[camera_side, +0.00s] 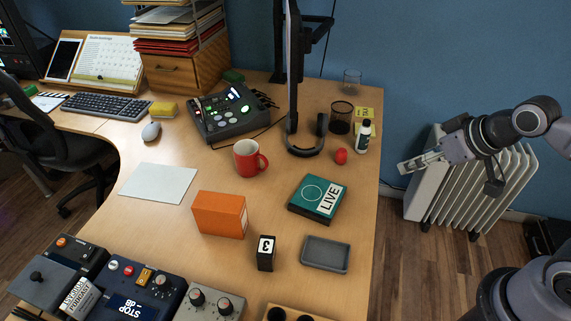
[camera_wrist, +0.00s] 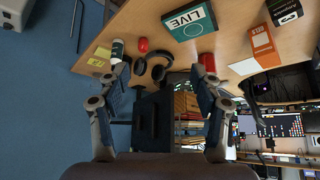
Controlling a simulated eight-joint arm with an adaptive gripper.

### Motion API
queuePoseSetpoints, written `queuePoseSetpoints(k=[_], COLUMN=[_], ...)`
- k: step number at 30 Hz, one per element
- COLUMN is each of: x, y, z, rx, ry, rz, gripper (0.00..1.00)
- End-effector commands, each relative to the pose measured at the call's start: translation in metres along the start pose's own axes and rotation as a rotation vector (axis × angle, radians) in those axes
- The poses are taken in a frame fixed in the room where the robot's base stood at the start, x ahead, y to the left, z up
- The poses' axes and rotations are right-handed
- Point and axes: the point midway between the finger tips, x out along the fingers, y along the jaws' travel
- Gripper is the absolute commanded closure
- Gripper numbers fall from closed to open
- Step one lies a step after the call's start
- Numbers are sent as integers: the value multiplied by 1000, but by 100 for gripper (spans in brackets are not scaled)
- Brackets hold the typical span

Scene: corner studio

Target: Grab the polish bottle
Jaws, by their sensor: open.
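The polish bottle, which I take to be the small dark bottle with a white cap and label (camera_side: 362,137), stands upright near the right edge of the desk. It also shows in the wrist view (camera_wrist: 117,49), at the upper left near my left finger's tip. My gripper (camera_side: 404,168) is off the desk's right side, apart from the bottle, with nothing in it. In the wrist view my gripper (camera_wrist: 161,72) has its two fingers spread wide.
A red egg-shaped thing (camera_side: 341,156), black headphones (camera_side: 305,149), a dark mesh cup (camera_side: 341,118) and yellow notes (camera_side: 365,112) surround the bottle. A monitor (camera_side: 292,65) stands behind to the left. A white radiator (camera_side: 465,195) stands beyond the desk's right edge.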

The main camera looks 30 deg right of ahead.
Motion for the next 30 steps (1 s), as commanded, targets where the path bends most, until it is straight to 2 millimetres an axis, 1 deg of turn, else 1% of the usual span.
queuePoseSetpoints(k=[4,8,13,17,21,23,26,30], x=[-1,-2,1,10,25,34,50,76], y=[1,5,15,25,37,42,52,68], z=[-4,-24,-66,-98,-129,-142,-161,-184], rx=[14,82,241,369,508,567,665,803], ry=[-6,-34,-98,-147,-199,-221,-255,-302], rz=[2,10,33,57,88,103,130,173], gripper=[35,35,35,35,35,35,35,35])
